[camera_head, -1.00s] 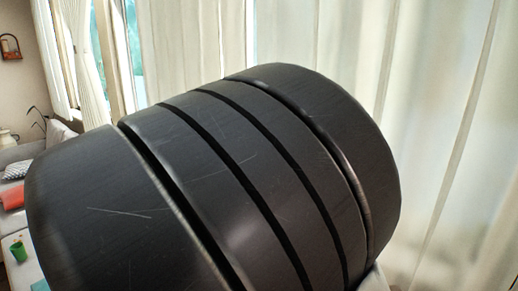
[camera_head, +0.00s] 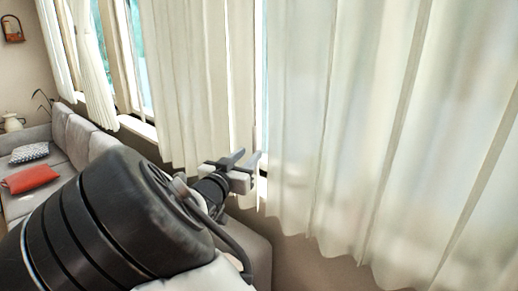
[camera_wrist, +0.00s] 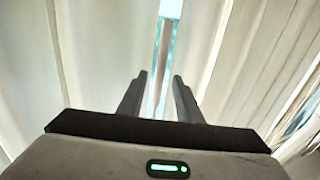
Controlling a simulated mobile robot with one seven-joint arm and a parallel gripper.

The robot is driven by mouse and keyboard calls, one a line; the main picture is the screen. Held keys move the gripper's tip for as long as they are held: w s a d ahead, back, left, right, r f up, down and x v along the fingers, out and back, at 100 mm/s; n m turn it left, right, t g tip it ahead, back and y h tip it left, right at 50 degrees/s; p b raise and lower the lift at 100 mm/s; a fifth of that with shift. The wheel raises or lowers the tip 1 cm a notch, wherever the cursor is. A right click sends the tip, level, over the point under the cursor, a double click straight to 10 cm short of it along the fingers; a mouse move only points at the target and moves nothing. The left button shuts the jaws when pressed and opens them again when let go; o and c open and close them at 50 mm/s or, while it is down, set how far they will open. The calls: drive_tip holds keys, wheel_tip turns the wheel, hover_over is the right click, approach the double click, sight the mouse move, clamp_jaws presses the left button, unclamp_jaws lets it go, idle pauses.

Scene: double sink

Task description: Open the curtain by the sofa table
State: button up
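A cream curtain hangs in two panels in the head view, a left panel (camera_head: 185,85) and a wide right panel (camera_head: 345,110). A narrow bright gap (camera_head: 261,80) separates them; it also shows in the wrist view as a strip of window (camera_wrist: 165,50). My gripper (camera_head: 247,157) is in front of the lower end of this gap. In the wrist view my gripper (camera_wrist: 160,78) is open, with nothing between its fingers and the gap ahead of them. I cannot tell whether a finger touches the cloth. The sofa table is not clearly visible.
A grey sofa (camera_head: 72,135) with a red cushion (camera_head: 29,179) and a patterned cushion (camera_head: 29,153) stands at the left. A further curtain (camera_head: 92,75) hangs by a window there. My arm covers the lower left. Wall shows below the right panel.

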sight(254, 149)
drive_tip(key=x, duration=0.5)
drive_tip(key=shift+w+d, duration=0.1)
drive_tip(key=shift+w, duration=0.3)
clamp_jaws()
